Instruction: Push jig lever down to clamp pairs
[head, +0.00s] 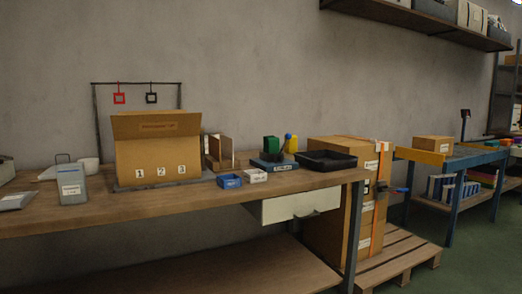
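A jig with a blue base (273,163) stands on the wooden workbench, right of the middle of the head view. A green block (271,146) rises from the base. Beside the block is a yellow upright part (292,146) with a small blue top, which may be the lever; the view is too small to be sure. I cannot make out any sock pairs in the jig. My gripper is not in view.
The workbench (100,208) also holds a cardboard box (157,157), blue bin (229,181), white bin (256,176), black tray (327,160) and grey container (72,186). A strapped carton (340,215) stands on a pallet (400,262) at right. A shelf (410,16) hangs above.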

